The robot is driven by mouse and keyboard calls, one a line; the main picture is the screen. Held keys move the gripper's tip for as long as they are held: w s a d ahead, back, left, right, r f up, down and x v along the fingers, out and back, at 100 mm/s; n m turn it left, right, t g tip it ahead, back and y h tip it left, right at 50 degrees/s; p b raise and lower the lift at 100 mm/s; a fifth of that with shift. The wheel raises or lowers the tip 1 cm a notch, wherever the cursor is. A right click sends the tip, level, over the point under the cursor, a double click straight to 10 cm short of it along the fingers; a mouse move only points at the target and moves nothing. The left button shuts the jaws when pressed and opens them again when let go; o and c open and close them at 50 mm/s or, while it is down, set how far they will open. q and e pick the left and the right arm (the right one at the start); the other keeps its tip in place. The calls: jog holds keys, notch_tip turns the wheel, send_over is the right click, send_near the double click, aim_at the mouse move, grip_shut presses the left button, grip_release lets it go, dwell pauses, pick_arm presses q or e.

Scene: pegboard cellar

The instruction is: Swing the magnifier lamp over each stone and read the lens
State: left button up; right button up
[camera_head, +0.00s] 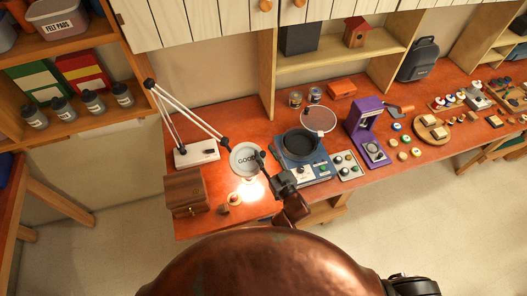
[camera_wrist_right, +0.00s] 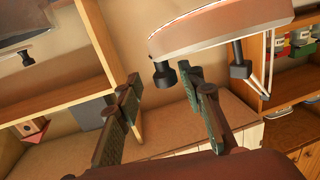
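The magnifier lamp (camera_head: 180,108) stands on a white base at the left of the red-brown bench. Its round lens (camera_head: 245,158) reads "GOOD", and bright light falls on the bench below it. Small pale round pieces, perhaps stones (camera_head: 235,198), lie by the lit patch; details are too small to tell. My right gripper (camera_head: 262,167) is at the lens head's right rim. In the right wrist view its fingers (camera_wrist_right: 160,78) are apart, with a dark knob of the lamp head (camera_wrist_right: 220,30) showing between the fingertips; contact is unclear. My left gripper is not in view.
A wooden box (camera_head: 185,192) stands left of the lit patch. A blue machine with a dark pan (camera_head: 300,145) and a control panel (camera_head: 346,165) stand right of the lamp. A purple device (camera_head: 366,125) is farther right. Shelves with bottles (camera_head: 92,101) rise at left.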

jog(key=v, duration=1)
jog(key=shift+s, duration=0.2)
